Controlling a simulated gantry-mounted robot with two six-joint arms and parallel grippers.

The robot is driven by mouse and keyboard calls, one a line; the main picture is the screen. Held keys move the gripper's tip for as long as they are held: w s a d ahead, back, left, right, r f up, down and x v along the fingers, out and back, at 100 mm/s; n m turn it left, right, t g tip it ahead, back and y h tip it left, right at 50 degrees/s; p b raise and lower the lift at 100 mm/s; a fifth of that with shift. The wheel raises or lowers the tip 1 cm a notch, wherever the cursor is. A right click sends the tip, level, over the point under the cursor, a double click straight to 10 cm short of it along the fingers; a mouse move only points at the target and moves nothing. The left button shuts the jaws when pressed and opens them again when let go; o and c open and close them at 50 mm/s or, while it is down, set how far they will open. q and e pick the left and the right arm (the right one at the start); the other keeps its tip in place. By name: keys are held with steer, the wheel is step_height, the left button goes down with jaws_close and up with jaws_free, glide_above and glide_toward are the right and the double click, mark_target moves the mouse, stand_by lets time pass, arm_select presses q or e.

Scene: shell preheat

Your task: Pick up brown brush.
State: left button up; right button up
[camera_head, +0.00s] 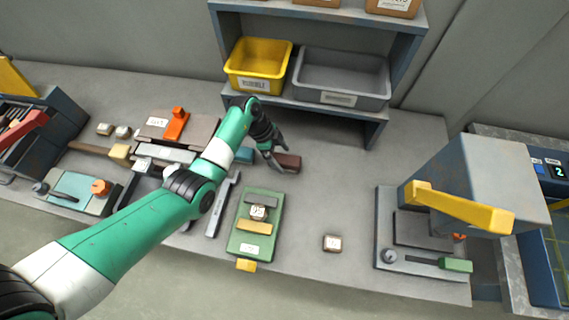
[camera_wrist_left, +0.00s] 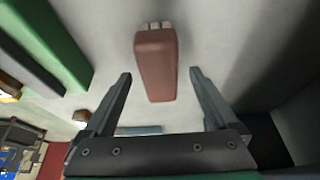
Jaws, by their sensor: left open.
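The brown brush (camera_head: 289,163) lies on the grey worktable below the shelf. In the left wrist view, the brush (camera_wrist_left: 157,66) is a reddish-brown block with pale bristles at its far end. My left gripper (camera_head: 278,158) is right beside it in the head view. In the left wrist view, my left gripper (camera_wrist_left: 160,74) is open, its fingers on either side of the brush's near part with gaps on both sides. My right gripper is not in view.
A shelf holds a yellow bin (camera_head: 258,66) and a grey bin (camera_head: 342,78) behind the brush. A green fixture (camera_head: 257,222) stands in front, with a small block (camera_head: 332,242) to its right. A grey press (camera_head: 470,185) is at the right. Table right of the brush is clear.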

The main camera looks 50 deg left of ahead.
mark_target(282, 158)
arm_select(q)
steer(key=b+x, duration=0.1)
steer(key=x, duration=0.2)
steer(key=shift+s, duration=0.1)
steer(key=shift+r, duration=0.15)
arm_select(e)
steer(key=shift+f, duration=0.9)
arm_select(q)
steer(key=shift+f+p, duration=0.25)
steer(key=shift+p, duration=0.1)
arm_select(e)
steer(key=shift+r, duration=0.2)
arm_select(q)
jaws_close()
steer(key=shift+r, duration=0.1)
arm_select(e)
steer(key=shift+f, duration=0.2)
